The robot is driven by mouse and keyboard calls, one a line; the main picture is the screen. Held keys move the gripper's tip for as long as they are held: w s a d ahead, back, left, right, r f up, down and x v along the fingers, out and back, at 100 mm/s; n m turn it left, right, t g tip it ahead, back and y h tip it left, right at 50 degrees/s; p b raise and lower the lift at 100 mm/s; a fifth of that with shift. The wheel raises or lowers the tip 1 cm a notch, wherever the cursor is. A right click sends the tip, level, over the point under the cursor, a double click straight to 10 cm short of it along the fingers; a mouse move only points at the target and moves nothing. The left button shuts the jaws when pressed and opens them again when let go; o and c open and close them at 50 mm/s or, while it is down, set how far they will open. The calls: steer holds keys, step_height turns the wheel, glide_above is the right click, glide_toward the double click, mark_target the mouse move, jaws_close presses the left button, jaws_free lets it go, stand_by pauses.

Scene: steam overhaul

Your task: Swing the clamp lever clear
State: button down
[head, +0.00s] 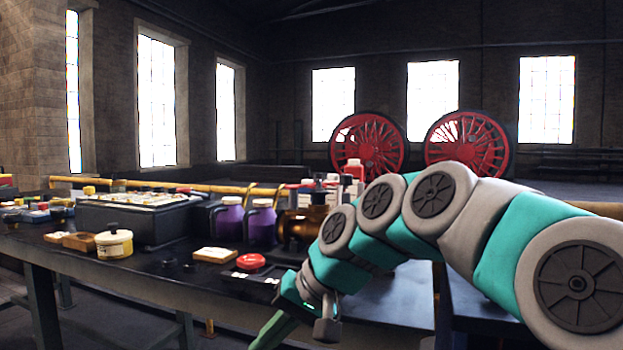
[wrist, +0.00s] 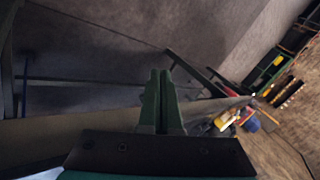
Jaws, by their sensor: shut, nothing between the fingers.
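My gripper (wrist: 160,80) shows in the wrist view with its two green fingers together and nothing between them. In the head view my gripper (head: 268,338) hangs low at the bottom, pointing down and left in front of the workbench's front edge. A brass fitting (head: 300,226) stands on the bench behind my arm, partly hidden by it. I cannot make out a clamp lever in either view; my arm covers part of the bench.
The workbench (head: 150,275) holds a grey case (head: 135,222), two purple jugs (head: 229,222), a cream pot (head: 114,243) and a red round part (head: 250,261). Red spoked wheels (head: 370,145) stand behind. The wrist view shows mostly floor and a beam (wrist: 60,130).

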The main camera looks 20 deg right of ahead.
steer(key=s+d+f+n+g+h, duration=0.1)
steer(key=s+d+f+g+h, duration=0.2)
steer(key=s+f, duration=0.8)
steer(key=s+d+f+n+g+h, duration=0.1)
steer(key=s+d+f+g+h, duration=0.1)
steer(key=s+f, duration=1)
steer(key=s+d+h, duration=0.1)
steer(key=s+d, duration=0.1)
steer(key=s, duration=0.1)
steer(key=shift+g+h, duration=0.3)
steer(key=shift+g, duration=0.1)
steer(key=shift+w, duration=0.1)
